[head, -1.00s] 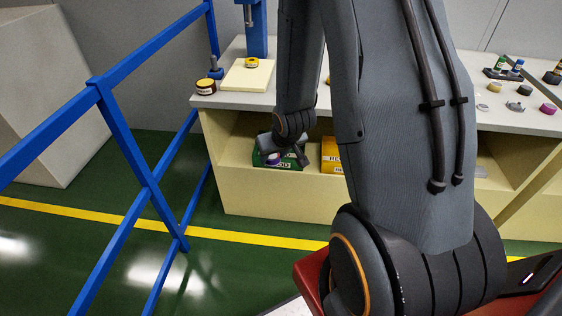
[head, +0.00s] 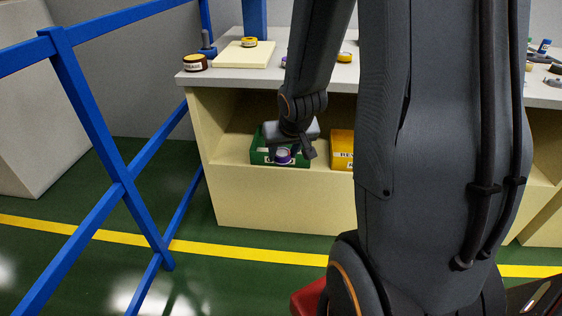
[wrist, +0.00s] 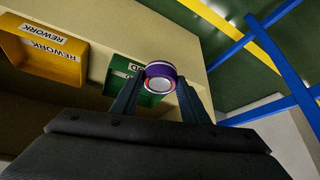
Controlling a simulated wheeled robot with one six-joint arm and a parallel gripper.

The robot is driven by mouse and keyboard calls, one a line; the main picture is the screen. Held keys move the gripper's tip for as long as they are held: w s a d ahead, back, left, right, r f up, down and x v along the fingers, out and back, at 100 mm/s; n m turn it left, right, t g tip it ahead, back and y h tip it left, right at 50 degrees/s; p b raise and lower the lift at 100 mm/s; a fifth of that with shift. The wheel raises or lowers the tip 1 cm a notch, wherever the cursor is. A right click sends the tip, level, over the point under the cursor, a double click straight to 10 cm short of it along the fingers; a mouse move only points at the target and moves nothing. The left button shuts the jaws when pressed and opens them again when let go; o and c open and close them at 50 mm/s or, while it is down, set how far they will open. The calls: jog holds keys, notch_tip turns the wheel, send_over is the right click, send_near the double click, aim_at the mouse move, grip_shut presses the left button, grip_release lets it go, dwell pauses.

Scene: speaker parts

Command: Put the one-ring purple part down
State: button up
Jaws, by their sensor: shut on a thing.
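The purple part (head: 283,156) is a short purple cylinder with a pale round end. In the head view my gripper (head: 296,152) points down at a green bin (head: 263,158) on the lower shelf. The part overlaps that bin in the picture; I cannot tell if it touches its bottom. The green bin (wrist: 122,68) also shows behind the part in the wrist view.
A yellow bin (head: 342,158) marked REWORK stands right of the green one. A blue railing (head: 115,160) stands at the left.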

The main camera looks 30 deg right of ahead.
notch_tip(320, 180, down, 10)
jog(key=w+d+m+h+b, duration=0.1)
jog(key=d+m+b, duration=0.15)
jog(key=b, duration=1.35)
jog(key=w+d+f+t+b, duration=0.1)
jog(key=w+d+b, duration=0.2)
jog(key=w, duration=0.3)
jog(key=w+d+f+t+h+b, duration=0.1)
jog(key=w+d+b, duration=0.1)
jog(key=w+b, duration=0.4)
jog(key=w+d+f+n+t+b, duration=0.1)
jog(key=w+d+b, duration=0.2)
jog(key=w+b, duration=0.2)
jog(key=shift+w+d+f, duration=0.1)
jog(key=shift+w+d, duration=0.1)
jog(key=shift+w, duration=0.6)
jog(key=shift+w+d+f, duration=0.1)
jog(key=shift+w+d, duration=0.05)
jog(key=shift+w, duration=0.6)
jog(key=shift+w+d+f+b, duration=0.1)
jog(key=shift+w+f+b, duration=0.1)
jog(key=shift+f+b, duration=0.45)
jog(key=shift+w+d+f+b, duration=0.1)
jog(key=shift+w+f+b, duration=0.05)
jog(key=shift+f+b, duration=0.45)
jog(key=shift+w+d+f+b, duration=0.1)
jog(key=shift+w+f+b, duration=0.1)
jog(key=shift+f+b, duration=0.45)
jog(key=shift+r+p, duration=0.2)
jog(key=shift+p, duration=1.2)
